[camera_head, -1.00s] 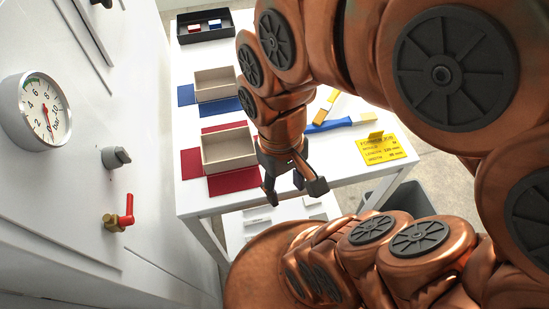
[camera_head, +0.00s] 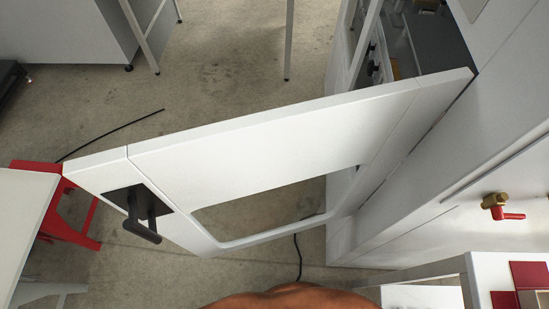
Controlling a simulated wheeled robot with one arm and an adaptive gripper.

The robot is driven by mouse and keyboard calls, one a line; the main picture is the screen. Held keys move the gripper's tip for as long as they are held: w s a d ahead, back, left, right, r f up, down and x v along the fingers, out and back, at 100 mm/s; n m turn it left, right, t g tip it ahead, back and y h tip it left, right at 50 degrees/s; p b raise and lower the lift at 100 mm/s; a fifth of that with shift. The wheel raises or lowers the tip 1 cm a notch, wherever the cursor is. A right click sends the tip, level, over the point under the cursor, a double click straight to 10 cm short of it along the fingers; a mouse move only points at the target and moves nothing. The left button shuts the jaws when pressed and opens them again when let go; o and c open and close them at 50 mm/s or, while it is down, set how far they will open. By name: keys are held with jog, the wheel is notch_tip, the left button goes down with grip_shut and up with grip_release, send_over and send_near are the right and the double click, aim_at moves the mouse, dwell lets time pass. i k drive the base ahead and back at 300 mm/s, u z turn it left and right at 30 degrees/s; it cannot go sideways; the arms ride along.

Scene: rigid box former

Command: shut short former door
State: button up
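A white door (camera_head: 270,140) of the machine stands wide open in the head view, swung out from the white cabinet (camera_head: 440,170) at the right. It has a window opening in its lower part and a black handle (camera_head: 143,214) near its free left end. The hinge side is at the right, where the dark interior (camera_head: 437,40) of the machine shows. Whether this is the short former door cannot be told from the frame. My gripper is out of view; only a copper-coloured part of my body shows at the bottom edge.
A red stool (camera_head: 72,215) and a white table (camera_head: 22,215) stand at the left, close to the door's free end. A red-handled valve (camera_head: 503,207) sticks out at the right. A table with red pads (camera_head: 529,274) is at lower right. Black cables lie on the concrete floor.

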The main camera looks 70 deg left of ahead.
aim_at(158, 183)
jog(key=u, duration=1.45)
jog(key=k, duration=1.15)
jog(key=u, duration=1.35)
